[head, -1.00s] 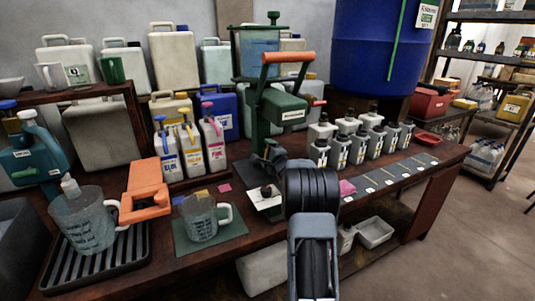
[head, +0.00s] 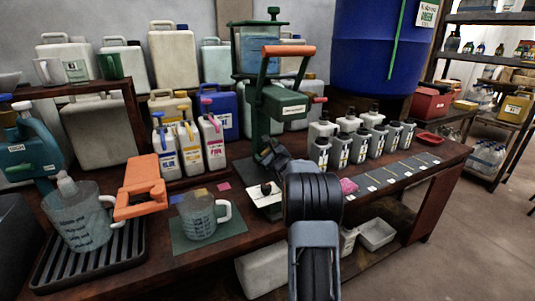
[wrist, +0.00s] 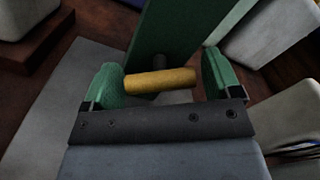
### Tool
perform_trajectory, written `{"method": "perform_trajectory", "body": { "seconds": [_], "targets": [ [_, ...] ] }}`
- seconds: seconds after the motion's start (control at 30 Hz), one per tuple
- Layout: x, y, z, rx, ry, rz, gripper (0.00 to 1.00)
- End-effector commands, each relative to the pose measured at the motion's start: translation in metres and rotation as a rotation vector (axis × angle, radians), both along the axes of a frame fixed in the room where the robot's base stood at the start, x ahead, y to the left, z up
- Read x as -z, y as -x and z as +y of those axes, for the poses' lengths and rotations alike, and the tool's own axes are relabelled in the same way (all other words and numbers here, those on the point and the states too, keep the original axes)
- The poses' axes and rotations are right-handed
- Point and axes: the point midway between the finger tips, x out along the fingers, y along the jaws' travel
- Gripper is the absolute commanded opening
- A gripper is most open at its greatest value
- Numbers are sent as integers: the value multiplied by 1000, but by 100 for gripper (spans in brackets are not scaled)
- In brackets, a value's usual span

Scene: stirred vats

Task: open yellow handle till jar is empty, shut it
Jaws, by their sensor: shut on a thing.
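The clear jar (head: 262,48) sits in the upper part of a green stand (head: 265,120) and looks blue-grey inside; its liquid level is hard to read. The yellow handle (wrist: 160,81) is a short bar low on the green stand in the wrist view. My gripper (wrist: 160,80) has its two green fingers at either end of this bar and is shut on it. In the head view my gripper (head: 268,158) is at the foot of the stand, and the yellow handle is hidden there.
An orange lever (head: 287,50) tops the stand. A measuring jug (head: 200,215) stands on a green mat, and a larger jug (head: 75,220) on a black grate (head: 110,265). Several small bottles (head: 345,145) stand right of the stand. White jugs (head: 212,140) stand left.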

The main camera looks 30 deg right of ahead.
Motion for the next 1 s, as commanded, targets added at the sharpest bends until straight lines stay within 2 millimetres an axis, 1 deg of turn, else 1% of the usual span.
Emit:
{"method": "perform_trajectory", "body": {
  "seconds": [0.2,0.5,0.7,1.0],
  "targets": [
    [1,0,0,0,-200,-25,60],
    [0,0,0,0,-438,-58,60],
    [0,0,0,0,-550,-73,60],
    [0,0,0,0,-635,-85,60]
  ]
}}
